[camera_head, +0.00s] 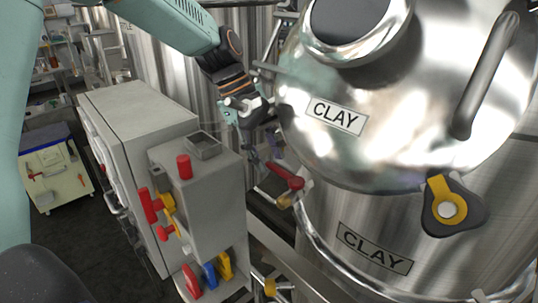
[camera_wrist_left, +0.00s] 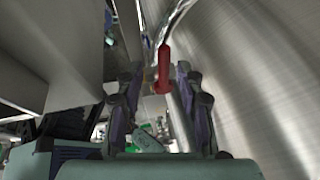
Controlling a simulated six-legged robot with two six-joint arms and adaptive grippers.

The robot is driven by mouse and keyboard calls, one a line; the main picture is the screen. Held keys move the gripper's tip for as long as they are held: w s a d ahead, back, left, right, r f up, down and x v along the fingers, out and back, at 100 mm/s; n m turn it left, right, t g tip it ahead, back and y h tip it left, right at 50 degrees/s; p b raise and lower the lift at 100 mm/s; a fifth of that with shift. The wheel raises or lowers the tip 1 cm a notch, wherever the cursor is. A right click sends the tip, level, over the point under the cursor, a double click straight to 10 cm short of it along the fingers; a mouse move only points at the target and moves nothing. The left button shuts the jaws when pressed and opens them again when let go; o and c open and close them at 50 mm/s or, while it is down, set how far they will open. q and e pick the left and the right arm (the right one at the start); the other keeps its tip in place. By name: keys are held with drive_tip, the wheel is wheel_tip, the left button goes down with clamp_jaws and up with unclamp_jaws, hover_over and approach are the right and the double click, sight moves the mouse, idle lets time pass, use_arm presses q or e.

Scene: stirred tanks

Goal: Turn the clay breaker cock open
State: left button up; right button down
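The clay tank (camera_head: 335,160) is a shiny steel vessel with two CLAY labels. A small cock with a red handle (camera_head: 287,177) and a brass-coloured end sits on its left side. My left gripper (camera_head: 264,165) reaches down beside the tank, its fingers close to the red handle. In the left wrist view the red handle (camera_wrist_left: 163,72) stands between the two spread fingers of the gripper (camera_wrist_left: 158,85), with gaps on both sides. The gripper looks open; whether a finger touches the handle cannot be told. My right gripper is not in view.
A grey control box (camera_head: 205,200) with red, yellow and blue levers stands left of the tank, near my left gripper. A grey cabinet (camera_head: 140,120) is behind it. A yellow and black fitting (camera_head: 449,209) is on the tank's front. A cart (camera_head: 55,175) stands far left.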

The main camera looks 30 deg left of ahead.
use_arm(q)
drive_tip(key=shift+w+d+f, duration=0.3)
drive_tip(key=shift+w+f, duration=0.05)
drive_tip(key=shift+f, duration=0.3)
drive_tip(key=shift+d, duration=0.3)
drive_tip(key=shift+s+r, duration=0.1)
drive_tip(key=shift+s+a, duration=0.2)
drive_tip(key=shift+a, duration=0.05)
drive_tip(key=shift+c, duration=1.4)
drive_tip(key=shift+w, duration=0.2)
drive_tip(key=c, duration=0.3)
clamp_jaws()
